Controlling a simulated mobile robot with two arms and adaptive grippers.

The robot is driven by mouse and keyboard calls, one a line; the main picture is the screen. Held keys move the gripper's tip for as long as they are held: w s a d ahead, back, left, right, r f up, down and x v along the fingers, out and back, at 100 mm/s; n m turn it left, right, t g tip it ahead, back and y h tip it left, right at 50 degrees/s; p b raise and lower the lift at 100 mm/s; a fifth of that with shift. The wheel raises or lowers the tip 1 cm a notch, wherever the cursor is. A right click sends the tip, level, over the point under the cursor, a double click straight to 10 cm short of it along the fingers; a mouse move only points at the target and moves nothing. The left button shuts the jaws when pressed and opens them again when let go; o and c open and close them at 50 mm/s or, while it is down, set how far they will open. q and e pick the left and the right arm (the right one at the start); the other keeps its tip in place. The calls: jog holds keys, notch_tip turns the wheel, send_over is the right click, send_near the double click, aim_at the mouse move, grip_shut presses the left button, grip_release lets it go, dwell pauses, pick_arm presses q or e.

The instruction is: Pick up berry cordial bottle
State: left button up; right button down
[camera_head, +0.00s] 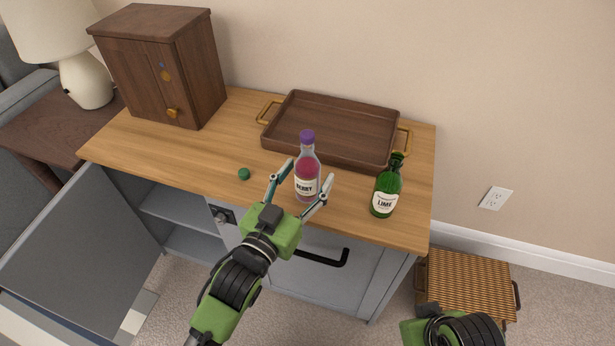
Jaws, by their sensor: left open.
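The berry cordial bottle (307,172) stands upright on the wooden counter top near its front edge. It is clear with pink-red contents, a purple cap and a white label reading BERRY. My left gripper (304,184) is open, with one finger on each side of the bottle's lower part. I cannot tell whether the fingers touch the glass. Of my right arm only a green and black part shows at the bottom right; its fingers are not visible.
A green LIME bottle (386,188) stands right of the berry bottle. A wooden tray (335,123) with brass handles lies behind. A small green ball-like object (244,174) lies to the left. A wooden cabinet (165,70) stands back left. A cabinet door (80,245) hangs open.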

pick_arm(q)
jog(key=shift+w+d, duration=0.2)
jog(key=shift+w, duration=0.15)
jog(key=shift+c, duration=0.4)
jog(key=c, duration=1.3)
jog(key=shift+r, duration=0.1)
jog(key=shift+c, duration=0.7)
jog(key=shift+r, duration=0.1)
